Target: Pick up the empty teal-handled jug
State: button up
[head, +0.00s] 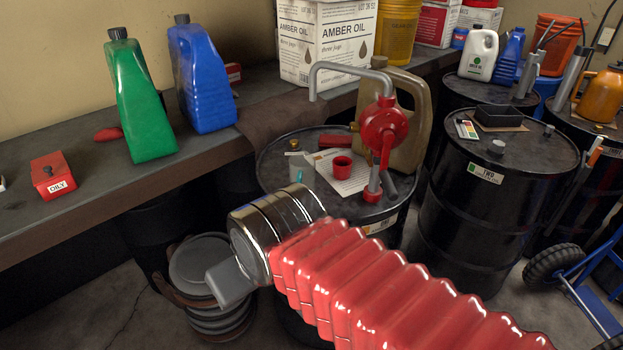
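A small teal piece (300,176) shows just above my arm, at the front left of the drum top under the red hand pump. It may be the jug's handle. Beside it is a pale grey object (297,158), and I cannot tell if the two are one thing. No whole teal-handled jug is visible, and my arm hides what lies below the teal piece. My gripper (229,284) is a grey block at the end of the shiny metal wrist. It points down and left, in front of the drum. Whether its fingers are apart is not clear.
A black drum (275,163) carries a red hand pump (384,125), a red cup (342,166) and a beige jug (408,120). Green (139,100) and blue (202,80) jugs stand on the bench (95,190). Stacked round lids (200,262) lie on the floor behind my gripper. More drums (480,220) stand right.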

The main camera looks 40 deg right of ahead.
aim_at(302, 165)
jog(key=i, duration=1)
